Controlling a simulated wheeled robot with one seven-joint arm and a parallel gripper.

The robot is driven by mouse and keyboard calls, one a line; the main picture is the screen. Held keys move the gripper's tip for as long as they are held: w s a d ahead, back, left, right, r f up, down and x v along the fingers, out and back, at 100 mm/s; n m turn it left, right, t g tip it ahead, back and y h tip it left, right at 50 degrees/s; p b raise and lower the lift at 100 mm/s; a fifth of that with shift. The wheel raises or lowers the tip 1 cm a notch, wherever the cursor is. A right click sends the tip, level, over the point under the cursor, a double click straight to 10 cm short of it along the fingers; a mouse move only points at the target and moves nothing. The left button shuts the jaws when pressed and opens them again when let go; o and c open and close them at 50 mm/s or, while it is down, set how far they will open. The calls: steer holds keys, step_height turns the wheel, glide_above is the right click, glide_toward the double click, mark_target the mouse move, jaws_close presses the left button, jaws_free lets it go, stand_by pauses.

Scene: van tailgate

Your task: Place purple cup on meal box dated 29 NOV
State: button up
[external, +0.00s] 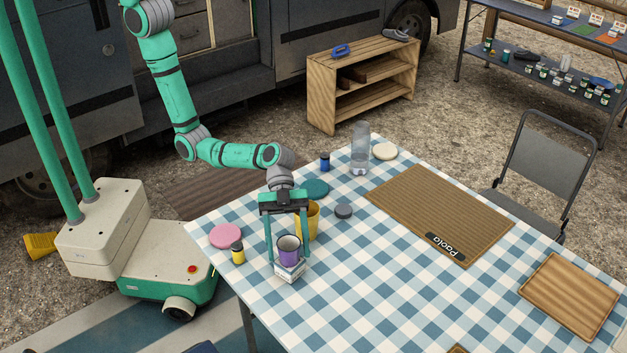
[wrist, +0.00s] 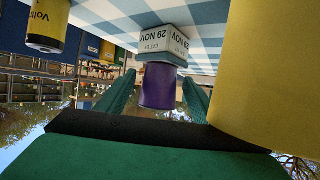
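The purple cup (external: 289,256) stands upright on a small white meal box (external: 290,273) near the table's left front edge. In the wrist view, which is upside down, the cup (wrist: 160,88) rests against the top of the box (wrist: 163,40), whose faces read 29 NOV. My gripper (external: 286,258) points down with its fingers on either side of the cup. In the wrist view there is a visible gap between the cup and each finger, so my gripper is open around it.
A yellow cup (external: 308,222) stands close behind my gripper, large at the wrist view's right (wrist: 270,80). A brown mat (external: 425,205) labelled Paolo and a clear bottle (external: 360,150) are farther away.

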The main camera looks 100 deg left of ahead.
steer(key=shift+r, duration=0.1)
steer(key=shift+a+r, duration=0.15)
steer(key=shift+a, duration=0.05)
steer(key=v, duration=1.1)
steer(key=shift+a, duration=0.25)
steer(key=shift+s, duration=0.15)
